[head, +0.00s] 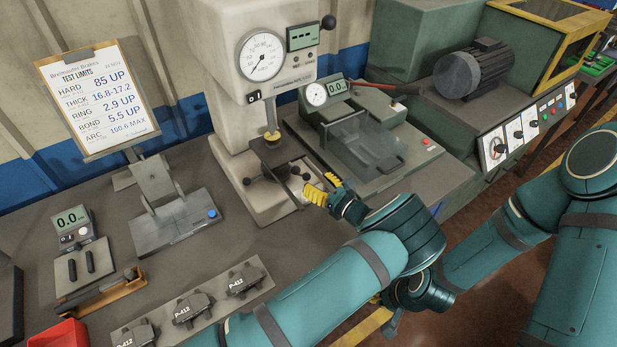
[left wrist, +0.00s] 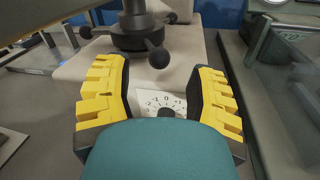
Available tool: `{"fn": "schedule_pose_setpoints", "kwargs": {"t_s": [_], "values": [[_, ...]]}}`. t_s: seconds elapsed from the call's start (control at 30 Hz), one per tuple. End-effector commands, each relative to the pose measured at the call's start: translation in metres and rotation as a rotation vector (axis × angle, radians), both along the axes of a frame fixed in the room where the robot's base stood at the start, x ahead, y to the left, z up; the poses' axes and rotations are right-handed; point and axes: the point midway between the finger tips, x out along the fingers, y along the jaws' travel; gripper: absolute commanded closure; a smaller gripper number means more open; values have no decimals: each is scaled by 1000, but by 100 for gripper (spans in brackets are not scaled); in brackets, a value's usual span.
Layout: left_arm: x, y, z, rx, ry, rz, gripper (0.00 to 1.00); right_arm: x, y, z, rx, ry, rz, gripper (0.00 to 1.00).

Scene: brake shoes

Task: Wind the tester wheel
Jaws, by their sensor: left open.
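The tester wheel, a dark hub with black ball knobs on spokes, sits under the plate of the pale hardness tester (head: 225,60). Its knob shows at the left in the head view (head: 247,181), and the wheel (left wrist: 140,38) shows near the top of the left wrist view. My left gripper (head: 322,190) has yellow ridged fingers, spread apart at the right of the wheel. In the left wrist view the open fingers (left wrist: 160,85) have a ball knob (left wrist: 158,57) just beyond them, with nothing gripped. My right gripper (head: 392,322) is low and partly hidden by the arms.
A white numbered dial (left wrist: 160,103) lies on the tester base. A second tester with a clear guard (head: 365,145) stands close at the right. A limits board (head: 97,95), a grey stand (head: 170,215) and several P-412 shoes (head: 193,308) are at the left.

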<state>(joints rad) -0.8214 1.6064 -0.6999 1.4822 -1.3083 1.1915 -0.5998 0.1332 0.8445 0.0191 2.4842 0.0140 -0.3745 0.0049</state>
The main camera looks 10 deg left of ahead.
Motion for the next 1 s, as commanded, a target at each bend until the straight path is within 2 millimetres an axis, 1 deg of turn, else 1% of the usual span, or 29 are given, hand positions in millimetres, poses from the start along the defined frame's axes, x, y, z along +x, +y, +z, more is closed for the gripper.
{"fn": "schedule_pose_setpoints", "kwargs": {"t_s": [0.03, 0.2, 0.4, 0.53, 0.87, 0.97, 1.0], "values": [[-6, -11, 0, -2, 0, -3, 44, 0, 0, 0, 0, 0, 0, 100], [-24, -37, 0, -1, -1, -2, 44, 0, 0, 0, 0, 0, 0, 100], [-37, -57, 0, -1, -2, -1, 44, 0, 0, 0, 0, 0, 0, 100], [-40, -61, 0, -1, -1, 0, 44, 0, 0, 0, 0, 0, 0, 100], [-41, -61, -1, -7, 0, 2, 44, 0, 0, 0, 0, 1, -1, 100], [-43, -59, -7, -64, 5, 26, 44, -3, 2, -2, 5, 11, -4, 100], [-45, -58, -12, -111, 9, 44, 44, -4, 3, -3, 9, 19, -6, 100]]}}
